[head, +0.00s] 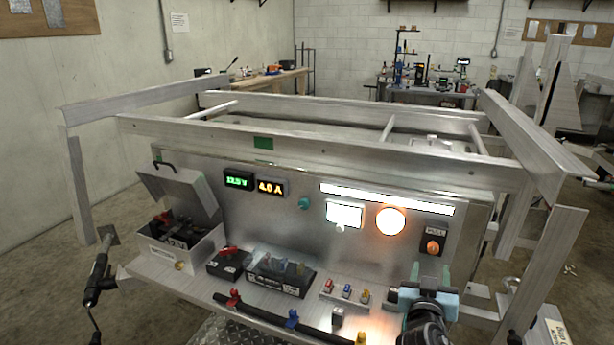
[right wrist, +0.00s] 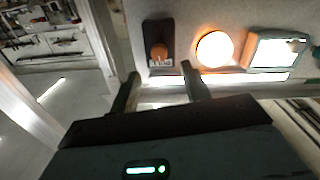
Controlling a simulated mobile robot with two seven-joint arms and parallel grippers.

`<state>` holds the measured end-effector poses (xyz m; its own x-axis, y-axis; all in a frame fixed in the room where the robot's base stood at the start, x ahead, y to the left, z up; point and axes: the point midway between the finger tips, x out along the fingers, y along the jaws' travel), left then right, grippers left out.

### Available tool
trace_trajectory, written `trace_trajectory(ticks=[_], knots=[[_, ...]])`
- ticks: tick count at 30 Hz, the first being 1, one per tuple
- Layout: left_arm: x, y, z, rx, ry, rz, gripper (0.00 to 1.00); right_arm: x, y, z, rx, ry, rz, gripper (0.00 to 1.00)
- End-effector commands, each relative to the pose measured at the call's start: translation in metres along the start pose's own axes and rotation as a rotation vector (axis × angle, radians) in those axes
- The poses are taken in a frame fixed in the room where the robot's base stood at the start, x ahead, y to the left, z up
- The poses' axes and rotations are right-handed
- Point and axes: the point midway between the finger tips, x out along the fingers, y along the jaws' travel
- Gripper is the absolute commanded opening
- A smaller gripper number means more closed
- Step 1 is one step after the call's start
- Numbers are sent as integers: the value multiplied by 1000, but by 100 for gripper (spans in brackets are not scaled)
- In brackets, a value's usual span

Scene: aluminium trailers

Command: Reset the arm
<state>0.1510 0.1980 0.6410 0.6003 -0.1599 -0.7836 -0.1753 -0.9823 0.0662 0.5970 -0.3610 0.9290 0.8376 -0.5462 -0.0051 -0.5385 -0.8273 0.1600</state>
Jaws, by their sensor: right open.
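My right gripper (head: 430,275) is in front of the lower right of the trailer's metal panel (head: 290,225), below an orange knob (head: 433,246) on a dark plate. Its two fingers are apart, with nothing seen between them. In the right wrist view the open fingers (right wrist: 160,72) point toward the panel, with the orange knob (right wrist: 159,52) and a glowing round lamp (right wrist: 214,49) beyond the tips. That view shows the panel upside down. The fingers look clear of the knob, though the exact gap is hard to tell. My left gripper is not in view.
A shelf (head: 200,288) below the panel carries an open battery box (head: 185,240), a clear-topped box (head: 280,272) and small coloured switches (head: 346,291). A lit screen (head: 344,213) is on the panel. An upright post (head: 545,260) stands right of my gripper. A black torch-like tool (head: 98,275) is at left.

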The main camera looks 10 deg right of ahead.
Motion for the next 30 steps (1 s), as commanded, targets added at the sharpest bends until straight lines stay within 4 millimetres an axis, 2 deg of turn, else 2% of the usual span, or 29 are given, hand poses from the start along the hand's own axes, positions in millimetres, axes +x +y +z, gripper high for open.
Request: trace_trajectory(ticks=[5, 8, 14, 18, 24, 27, 30], knots=[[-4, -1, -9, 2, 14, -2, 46, -30, -1, 42, -48, -74, -81, 47], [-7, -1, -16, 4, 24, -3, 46, -63, -2, 80, -85, -143, -166, 47], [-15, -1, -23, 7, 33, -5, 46, -147, 2, 148, -143, -290, -347, 47], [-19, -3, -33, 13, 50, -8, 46, -215, 10, 186, -166, -394, -474, 47], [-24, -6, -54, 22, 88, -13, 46, -319, 29, 222, -165, -541, -643, 47], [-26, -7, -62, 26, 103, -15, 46, -365, 38, 231, -154, -605, -709, 47], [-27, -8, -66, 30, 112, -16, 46, -398, 46, 236, -141, -651, -755, 47]])
